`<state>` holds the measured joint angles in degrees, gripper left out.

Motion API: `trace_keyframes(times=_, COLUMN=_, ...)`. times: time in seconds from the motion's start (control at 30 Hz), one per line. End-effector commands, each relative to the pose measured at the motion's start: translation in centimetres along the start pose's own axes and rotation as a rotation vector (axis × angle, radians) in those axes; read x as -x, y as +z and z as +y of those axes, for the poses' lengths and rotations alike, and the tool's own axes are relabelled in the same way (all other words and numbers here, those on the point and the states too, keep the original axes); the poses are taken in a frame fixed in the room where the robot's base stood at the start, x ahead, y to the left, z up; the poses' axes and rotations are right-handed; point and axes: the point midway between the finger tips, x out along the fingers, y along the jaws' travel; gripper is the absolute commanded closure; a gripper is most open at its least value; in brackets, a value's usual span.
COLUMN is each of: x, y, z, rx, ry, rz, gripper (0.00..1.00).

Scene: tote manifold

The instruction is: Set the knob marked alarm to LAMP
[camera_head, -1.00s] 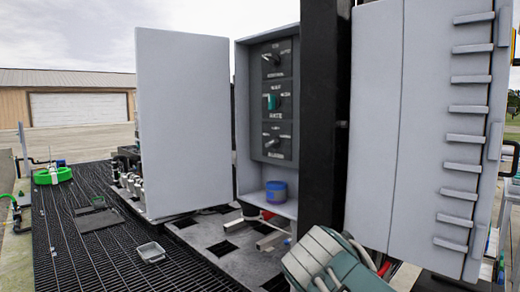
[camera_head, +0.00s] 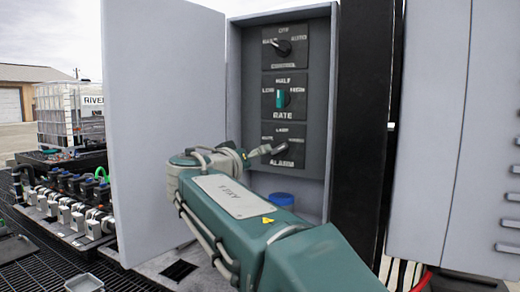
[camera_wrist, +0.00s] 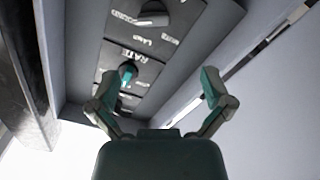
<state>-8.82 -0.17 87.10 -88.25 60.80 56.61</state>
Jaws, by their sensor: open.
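The alarm knob (camera_head: 279,149) is a dark knob on the lowest of three black plates in the grey cabinet. LAMP is printed above it and ALARM below. In the head view my gripper (camera_head: 262,152) partly covers this knob, so its pointer is hard to read. In the wrist view the plates appear turned over, and the alarm knob (camera_wrist: 152,15) lies near the top edge, beyond the fingertips. My gripper (camera_wrist: 158,90) is open there, its two green-and-grey fingers apart with nothing between them. I cannot tell from the head view whether a finger touches the knob.
The teal rate knob (camera_head: 281,98) and the control knob (camera_head: 282,47) sit above. A blue container (camera_head: 281,199) stands on the cabinet floor. The open grey door (camera_head: 160,120) bounds the left, and a black post (camera_head: 362,120) the right.

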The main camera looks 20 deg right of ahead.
Motion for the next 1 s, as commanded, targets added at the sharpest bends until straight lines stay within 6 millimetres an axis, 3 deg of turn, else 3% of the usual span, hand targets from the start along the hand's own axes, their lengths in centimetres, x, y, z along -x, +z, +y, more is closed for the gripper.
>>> trace_keyframes(times=0.6, x=-9.0, y=-0.1, z=-0.3, rx=0.004, ry=0.004, rz=0.000, gripper=0.00)
trace_keyframes(times=0.8, x=-10.4, y=0.0, z=-0.1, rx=0.002, ry=0.002, rz=-0.001, gripper=0.00)
trace_keyframes(times=1.0, x=-10.5, y=0.0, z=-0.1, rx=0.002, ry=0.001, rz=-0.002, gripper=0.00)
